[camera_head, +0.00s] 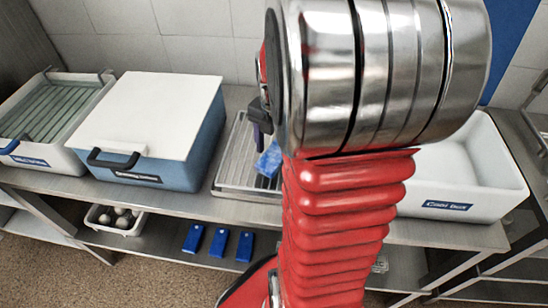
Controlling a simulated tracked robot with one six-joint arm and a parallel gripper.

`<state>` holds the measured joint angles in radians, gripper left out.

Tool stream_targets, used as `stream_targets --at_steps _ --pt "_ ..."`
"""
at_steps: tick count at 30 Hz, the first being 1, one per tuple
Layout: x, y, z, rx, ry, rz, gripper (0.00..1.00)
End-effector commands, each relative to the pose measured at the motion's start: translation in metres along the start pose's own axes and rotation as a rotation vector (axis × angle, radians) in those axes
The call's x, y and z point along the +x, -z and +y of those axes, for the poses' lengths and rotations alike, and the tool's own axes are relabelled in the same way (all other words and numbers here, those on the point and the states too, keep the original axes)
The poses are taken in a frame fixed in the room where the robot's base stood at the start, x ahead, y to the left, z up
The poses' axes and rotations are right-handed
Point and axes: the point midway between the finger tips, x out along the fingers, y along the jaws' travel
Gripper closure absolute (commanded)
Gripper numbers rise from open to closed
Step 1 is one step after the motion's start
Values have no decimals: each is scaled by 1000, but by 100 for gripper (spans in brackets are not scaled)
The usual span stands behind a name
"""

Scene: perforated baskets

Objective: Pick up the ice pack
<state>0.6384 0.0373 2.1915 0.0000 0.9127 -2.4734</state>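A blue object (268,160), which looks like an ice pack, is in a grey ribbed tray (232,165) on the counter, partly hidden behind my arm. Three blue packs lie in a row on the lower shelf: a left one (193,238), a middle one (217,243) and a right one (244,247). My gripper (259,131) shows only as a dark part beside my wrist, above the tray and the blue object. My wrist hides most of it, so I cannot tell whether it is open or touches the blue object.
A blue box with a white lid (150,115) stands left of the tray. A white box with a slatted inside (45,158) is at the far left. An open white cool box (465,175) stands at the right. A small white basket (117,228) with round items sits on the lower shelf.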

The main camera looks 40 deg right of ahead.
Motion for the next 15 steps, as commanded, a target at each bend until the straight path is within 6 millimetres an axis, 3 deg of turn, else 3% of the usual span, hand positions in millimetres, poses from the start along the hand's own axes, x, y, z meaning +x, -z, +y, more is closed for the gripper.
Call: stream_targets --at_steps 15 --pt "0 0 0 0 0 0 73"
